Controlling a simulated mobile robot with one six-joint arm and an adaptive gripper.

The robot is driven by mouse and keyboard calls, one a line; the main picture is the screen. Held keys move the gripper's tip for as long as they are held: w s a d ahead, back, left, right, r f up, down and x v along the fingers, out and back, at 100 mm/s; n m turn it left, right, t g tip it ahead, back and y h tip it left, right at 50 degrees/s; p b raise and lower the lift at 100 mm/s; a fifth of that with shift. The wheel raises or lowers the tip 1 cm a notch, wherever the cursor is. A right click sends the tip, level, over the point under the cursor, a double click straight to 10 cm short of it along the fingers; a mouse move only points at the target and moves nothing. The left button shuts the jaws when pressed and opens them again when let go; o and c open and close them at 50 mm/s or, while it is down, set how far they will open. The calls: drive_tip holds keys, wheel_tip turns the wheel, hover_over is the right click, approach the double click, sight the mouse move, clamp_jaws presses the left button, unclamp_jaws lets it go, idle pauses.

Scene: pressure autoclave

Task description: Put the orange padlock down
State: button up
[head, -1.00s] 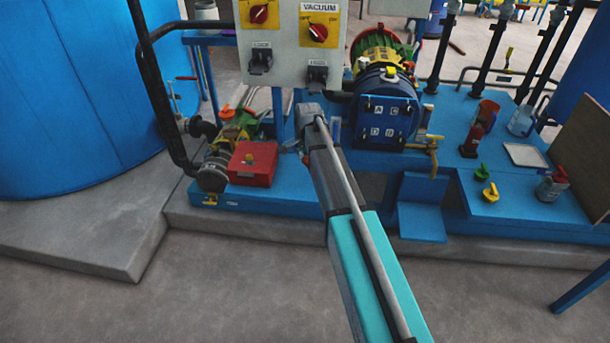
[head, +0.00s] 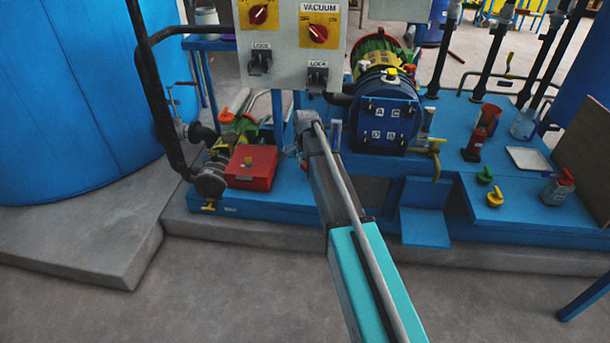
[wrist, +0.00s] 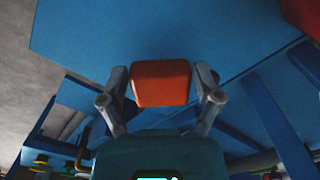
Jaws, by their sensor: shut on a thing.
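The orange padlock (wrist: 161,83) shows in the wrist view as an orange-red block between the two fingers of my gripper (wrist: 161,92). The fingers are shut on its left and right sides. A blue surface lies behind it; I cannot tell from this view whether the padlock touches it. In the head view my arm reaches to the blue skid deck (head: 290,195), and its end is beside the red box (head: 251,168), to the box's right. My own arm hides the padlock and fingers in the head view.
The white control panel (head: 290,50) with red-and-yellow switches hangs above my arm's end. The blue autoclave vessel (head: 386,125) stands to the right, with a yellow handle (head: 432,150). Green and yellow knobs (head: 495,196), a red-topped jar (head: 558,187) and a white tray (head: 528,160) sit on the right deck.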

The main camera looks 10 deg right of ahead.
sight(305, 167)
drive_tip(key=shift+w+f+b, duration=0.1)
drive_tip(key=shift+f+b, duration=1.3)
drive_tip(key=shift+f, duration=0.3)
drive_tip(key=shift+f, duration=0.1)
drive_tip(key=o, duration=1)
wheel_tip(305, 167, up, 8)
drive_tip(key=p, duration=0.7)
drive_tip(key=shift+f, duration=0.1)
drive_tip(key=s+d+n, duration=0.1)
drive_tip(key=s+n, duration=1.1)
drive_tip(key=s, duration=1.7)
drive_tip(key=shift+s+d+n, duration=0.15)
drive_tip(key=shift+s+n, duration=0.15)
drive_tip(key=shift+s, duration=0.1)
